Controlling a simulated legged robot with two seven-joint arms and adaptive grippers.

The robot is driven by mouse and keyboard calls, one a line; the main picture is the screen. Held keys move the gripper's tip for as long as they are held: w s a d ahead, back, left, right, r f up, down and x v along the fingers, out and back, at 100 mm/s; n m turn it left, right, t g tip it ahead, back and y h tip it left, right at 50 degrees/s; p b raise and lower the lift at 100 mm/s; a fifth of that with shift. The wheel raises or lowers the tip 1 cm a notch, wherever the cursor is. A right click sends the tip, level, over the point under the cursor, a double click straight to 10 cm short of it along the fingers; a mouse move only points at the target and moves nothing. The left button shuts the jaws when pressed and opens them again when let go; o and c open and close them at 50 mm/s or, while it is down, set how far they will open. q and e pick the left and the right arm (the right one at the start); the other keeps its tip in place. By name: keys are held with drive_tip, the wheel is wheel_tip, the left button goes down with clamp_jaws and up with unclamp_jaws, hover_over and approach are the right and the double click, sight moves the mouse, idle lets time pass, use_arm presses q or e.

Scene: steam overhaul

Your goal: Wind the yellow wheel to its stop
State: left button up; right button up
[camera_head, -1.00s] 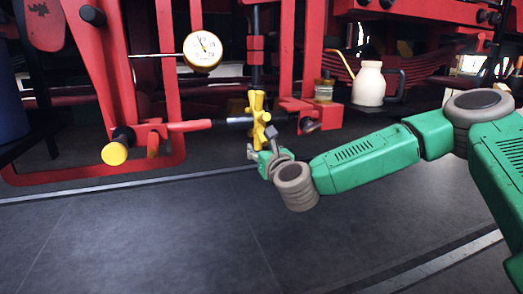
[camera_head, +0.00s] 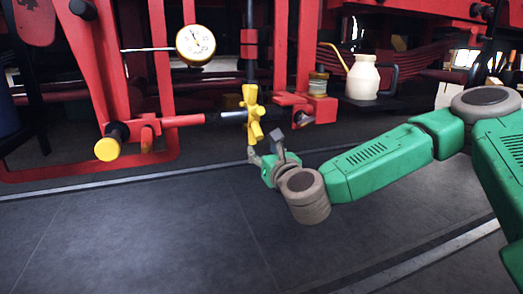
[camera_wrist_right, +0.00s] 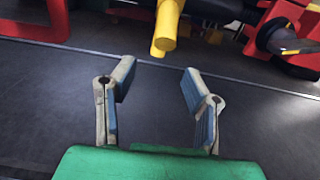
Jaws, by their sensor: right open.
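The yellow wheel (camera_head: 252,116), with stubby spokes, sits at the end of a dark shaft joined to a red bar. My right gripper (camera_head: 264,149) is just below and slightly right of it, apart from it. In the right wrist view my right gripper (camera_wrist_right: 157,76) is open, with nothing between its fingers. There a yellow spoke (camera_wrist_right: 166,28) of the wheel hangs beyond the fingertips, and the rest of the wheel is cut off by the top edge. My left gripper is not in view.
A round dial gauge (camera_head: 196,45) is up left of the wheel. A yellow-ended knob (camera_head: 108,149) stands out at the left. A cream oil can (camera_head: 363,77) and a small jar (camera_head: 318,83) stand right of the wheel. The dark floor (camera_head: 140,235) in front is clear.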

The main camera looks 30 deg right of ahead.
sight(259, 113)
drive_tip(key=r+p, duration=0.2)
drive_tip(key=r, duration=0.1)
drive_tip(key=s+r+p, duration=0.1)
drive_tip(key=r+p, duration=0.2)
drive_tip(key=s+r+p, duration=0.1)
drive_tip(key=r+p, duration=0.1)
drive_tip(key=r, duration=0.1)
drive_tip(key=shift+s+a+r+p, duration=0.1)
drive_tip(key=shift+s+a+p, duration=0.05)
drive_tip(key=shift+a+p, duration=0.2)
drive_tip(key=shift+w+d, duration=0.15)
drive_tip(key=shift+w, duration=0.35)
drive_tip(key=shift+p+x, duration=0.4)
drive_tip(key=shift+x, duration=2.15)
drive_tip(key=shift+c, duration=0.4)
clamp_jaws()
drive_tip(key=shift+f, duration=0.3)
